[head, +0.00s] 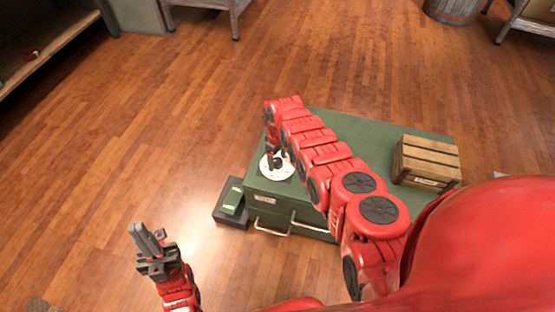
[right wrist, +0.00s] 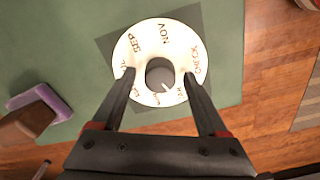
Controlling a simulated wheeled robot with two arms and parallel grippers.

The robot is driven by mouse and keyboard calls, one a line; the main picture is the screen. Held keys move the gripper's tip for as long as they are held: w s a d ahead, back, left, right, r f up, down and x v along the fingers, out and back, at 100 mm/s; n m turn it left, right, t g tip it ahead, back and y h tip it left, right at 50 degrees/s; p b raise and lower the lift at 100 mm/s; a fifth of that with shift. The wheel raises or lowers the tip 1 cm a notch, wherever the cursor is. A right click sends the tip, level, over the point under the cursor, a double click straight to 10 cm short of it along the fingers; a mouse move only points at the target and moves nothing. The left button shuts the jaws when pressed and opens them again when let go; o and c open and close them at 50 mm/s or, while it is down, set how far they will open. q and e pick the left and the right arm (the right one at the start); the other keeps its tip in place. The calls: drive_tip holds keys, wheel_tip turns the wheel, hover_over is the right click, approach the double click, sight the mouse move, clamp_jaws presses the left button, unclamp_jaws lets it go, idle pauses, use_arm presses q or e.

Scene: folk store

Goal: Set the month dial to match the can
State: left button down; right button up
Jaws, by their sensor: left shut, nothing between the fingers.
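A round white month dial (head: 268,171) sits on the front left corner of a green cabinet (head: 420,122). In the right wrist view the dial (right wrist: 163,36) has printed labels, NOV at the top and SEP at the upper left; others are partly covered. Its dark central knob (right wrist: 159,72) has a pale mark pointing toward the lower right. My right gripper (right wrist: 159,75) is open, with one finger on each side of the knob and gaps between. My left gripper (head: 148,240) is shut and empty, over the floor at the lower left. I cannot identify the can.
A wooden crate (head: 427,160) sits on the cabinet's right. A brown and purple object (right wrist: 40,112) is near the dial. Open floor lies left.

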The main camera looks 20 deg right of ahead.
clamp_jaws()
drive_tip(key=shift+m, duration=0.3)
drive_tip(key=m, duration=0.4)
drive_tip(key=shift+s+f, duration=0.1)
drive_tip(key=m, duration=0.4)
drive_tip(key=shift+m, duration=0.4)
drive_tip(key=m, duration=0.5)
drive_tip(key=shift+m, duration=1.7)
drive_tip(key=shift+b, duration=0.3)
